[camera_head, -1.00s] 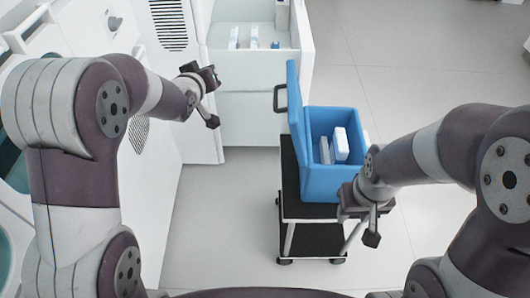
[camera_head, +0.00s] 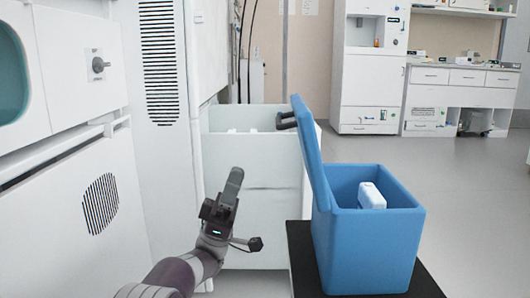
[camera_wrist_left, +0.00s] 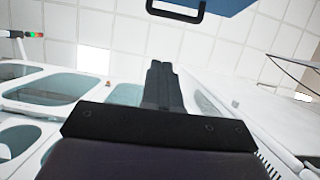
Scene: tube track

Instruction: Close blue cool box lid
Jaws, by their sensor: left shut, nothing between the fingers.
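The blue cool box (camera_head: 368,240) stands on a black-topped cart in the head view. Its lid (camera_head: 314,160) is open and stands up at the box's left side, leaning outward, with a dark handle (camera_head: 286,121) near its top. My left gripper (camera_head: 232,186) is shut and empty, pointing up, left of the lid and apart from it. In the left wrist view the shut fingers (camera_wrist_left: 161,85) point toward the lid's dark handle (camera_wrist_left: 176,12) and a piece of the blue lid (camera_wrist_left: 226,5) at the top edge. My right gripper is out of view.
A white block (camera_head: 371,195) shows inside the box. The black cart top (camera_head: 300,262) extends left of the box. An open white drawer (camera_head: 258,165) stands behind the gripper and lid. White cabinets (camera_head: 68,190) line the left side; floor (camera_head: 470,190) is clear at right.

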